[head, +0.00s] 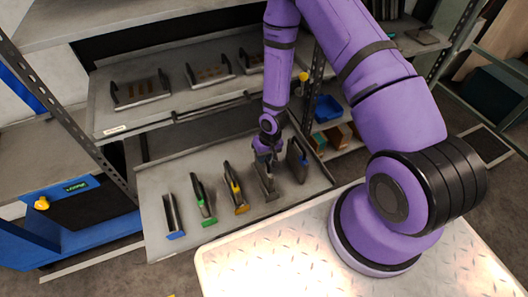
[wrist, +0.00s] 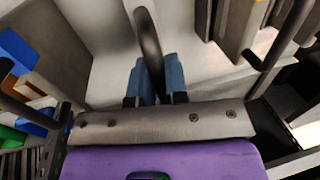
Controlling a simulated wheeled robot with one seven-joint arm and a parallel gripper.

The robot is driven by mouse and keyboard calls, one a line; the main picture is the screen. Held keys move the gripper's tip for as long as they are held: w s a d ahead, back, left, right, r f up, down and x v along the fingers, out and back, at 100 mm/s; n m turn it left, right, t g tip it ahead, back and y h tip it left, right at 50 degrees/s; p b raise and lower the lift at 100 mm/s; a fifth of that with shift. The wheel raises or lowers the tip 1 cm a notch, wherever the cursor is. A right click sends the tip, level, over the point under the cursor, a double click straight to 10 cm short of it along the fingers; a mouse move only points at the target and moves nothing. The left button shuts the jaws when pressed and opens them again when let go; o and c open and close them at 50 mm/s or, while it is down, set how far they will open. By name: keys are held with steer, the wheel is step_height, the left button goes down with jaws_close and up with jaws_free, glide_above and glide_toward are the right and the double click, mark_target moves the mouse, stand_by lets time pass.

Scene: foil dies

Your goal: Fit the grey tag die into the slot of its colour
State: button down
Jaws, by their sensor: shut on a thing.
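My gripper (head: 266,150) is at the lower shelf, over the fourth piece from the left in a row of upright dark plates. In the wrist view, its blue fingertips (wrist: 155,82) are shut on a dark curved handle (wrist: 149,40). In the head view, the grey die (head: 266,184) stands directly under the gripper, and the handle appears to be part of it. Its tag is too small to make out. I cannot tell whether it touches the shelf. No slot of its colour can be told apart.
Beside it stand a yellow-marked die (head: 237,194), a green-marked die (head: 203,200) and a blue-marked die (head: 173,215) to the left, and a dark plate (head: 297,160) close on the right. The upper shelf (head: 180,108) holds low trays (head: 140,91) and overhangs the back.

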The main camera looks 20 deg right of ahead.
steer(key=shift+f, duration=0.5)
steer(key=c, duration=1.1)
jaws_free()
steer(key=r, duration=0.4)
steer(key=d+r, duration=0.1)
steer(key=r, duration=0.3)
steer(key=d+r, duration=0.1)
steer(key=r, duration=0.3)
steer(key=shift+d, duration=0.2)
steer(key=shift+r, duration=0.1)
